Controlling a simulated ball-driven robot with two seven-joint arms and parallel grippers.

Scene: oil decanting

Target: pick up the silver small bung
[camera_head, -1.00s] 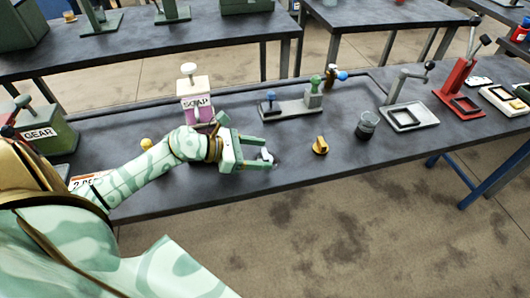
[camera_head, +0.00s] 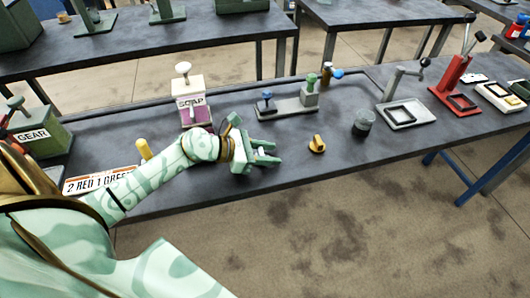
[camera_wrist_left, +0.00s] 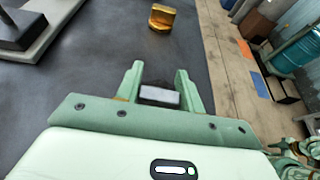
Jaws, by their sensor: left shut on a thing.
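The silver small bung (camera_wrist_left: 159,96) sits between the two fingers of my left gripper in the left wrist view, a small grey-silver block with a pale face. My left gripper (camera_head: 266,154) is shut on it, low over the dark table near its front edge. In the wrist view the fingers (camera_wrist_left: 159,88) flank the bung on both sides. In the head view the bung is mostly hidden by the fingers. Whether it is clear of the tabletop is hard to tell.
A yellow piece (camera_head: 143,148) and a lettered sign (camera_head: 98,181) are left of my arm.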

